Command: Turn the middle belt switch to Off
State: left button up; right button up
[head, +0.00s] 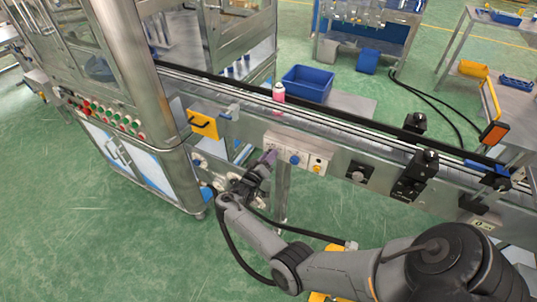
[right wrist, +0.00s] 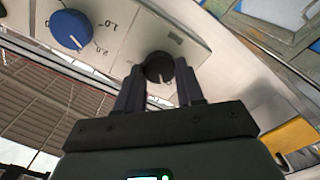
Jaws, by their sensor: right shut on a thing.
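A pale control panel (head: 303,147) is fixed to the near side of the conveyor. It carries a blue knob (head: 295,159), which also shows in the right wrist view (right wrist: 70,29) beside a printed number scale. A black rotary switch (right wrist: 158,64) sits on the same panel, to the right of the blue knob in the right wrist view. My right gripper (head: 266,160) is at the panel's left end, its two fingers on either side of the black switch, shut on it. In the head view the gripper hides this switch. Its position label is too small to read. My left gripper is not in view.
A pink can (head: 279,92) stands on the conveyor belt (head: 340,118). A yellow handle plate (head: 203,124) is left of the panel, and another black knob (head: 358,173) is to its right. A steel machine cabinet (head: 140,160) stands at left.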

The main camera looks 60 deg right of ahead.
jog(key=shift+n, duration=0.6)
jog(key=o, duration=1)
jog(key=shift+o, duration=0.2)
jog(key=a+p, duration=0.1)
jog(key=a, duration=0.9)
jog(key=shift+s+a, duration=0.35)
